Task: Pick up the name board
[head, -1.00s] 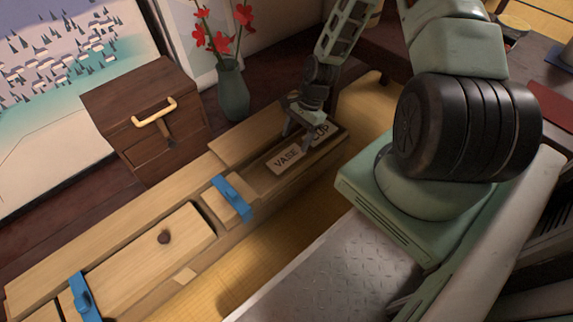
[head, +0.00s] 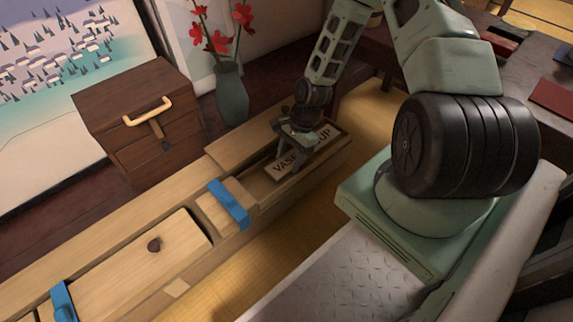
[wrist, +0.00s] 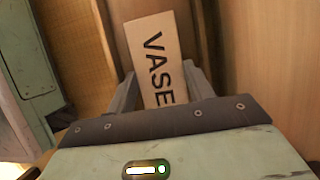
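In the wrist view the board (wrist: 153,48) runs away between the two grey fingers of my gripper (wrist: 162,88), one on each side. The fingers look apart, with the board between them; I cannot tell whether they touch it. The board's near end is hidden behind the gripper body.
The wooden case (head: 190,285) has blue clasps (head: 228,203) and a knobbed lid (head: 190,240). A vase with red flowers (head: 232,95) and a small dark drawer chest (head: 140,105) stand behind it. Yellow tatami (head: 245,262) lies in front.

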